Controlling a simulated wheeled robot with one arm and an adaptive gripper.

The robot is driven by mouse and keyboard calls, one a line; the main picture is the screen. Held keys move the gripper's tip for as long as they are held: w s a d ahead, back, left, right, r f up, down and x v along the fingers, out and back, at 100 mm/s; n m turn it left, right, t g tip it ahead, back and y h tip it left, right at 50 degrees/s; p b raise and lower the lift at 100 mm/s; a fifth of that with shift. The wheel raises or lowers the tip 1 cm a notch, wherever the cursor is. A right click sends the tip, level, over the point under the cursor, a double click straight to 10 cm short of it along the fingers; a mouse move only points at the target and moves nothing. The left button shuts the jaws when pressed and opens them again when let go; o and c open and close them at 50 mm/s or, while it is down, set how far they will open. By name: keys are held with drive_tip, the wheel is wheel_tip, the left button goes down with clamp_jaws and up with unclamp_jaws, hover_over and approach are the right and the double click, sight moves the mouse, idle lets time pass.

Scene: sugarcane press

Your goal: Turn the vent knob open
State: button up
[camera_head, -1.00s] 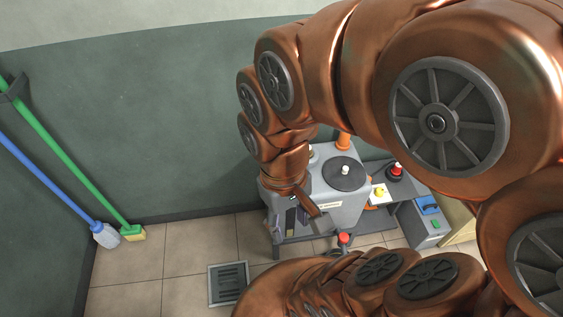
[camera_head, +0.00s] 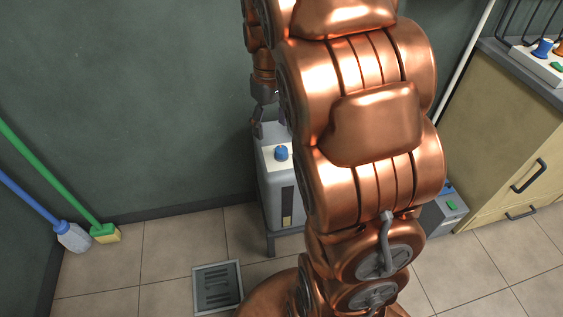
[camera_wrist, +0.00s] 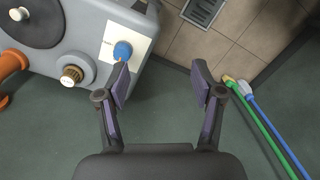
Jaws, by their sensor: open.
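A blue knob (camera_head: 281,153) stands on a white plate on top of the grey press (camera_head: 276,184). It also shows in the wrist view (camera_wrist: 122,50), near my left fingertip, with small lettering beside it that I cannot read. My gripper (camera_wrist: 160,80) is open and empty, its fingers spread above and beside the press edge. The knob lies just beyond the left finger, not between the fingers; whether they touch is unclear. In the head view my gripper (camera_head: 268,120) is just above and left of the knob, and my arm hides most of the press.
A brass knob with a pale cap (camera_wrist: 72,75) and a dark round disc (camera_wrist: 35,20) are on the press. A cream cabinet (camera_head: 500,140) stands at right. The wall is close behind.

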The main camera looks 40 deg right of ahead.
drive_tip(key=n+b, duration=0.1)
drive_tip(key=b, duration=0.6)
hover_over(281, 149)
drive_tip(key=shift+t, duration=0.3)
drive_tip(key=f, duration=1.1)
drive_tip(key=shift+w+d+f, duration=0.1)
drive_tip(key=shift+d+f, duration=0.15)
drive_tip(key=shift+d, duration=0.05)
drive_tip(key=shift+a+f+b, duration=0.2)
drive_tip(key=shift+f+b, duration=0.65)
drive_tip(key=shift+f, duration=2.95)
drive_tip(key=shift+c, duration=0.3)
drive_tip(key=c, duration=1.1)
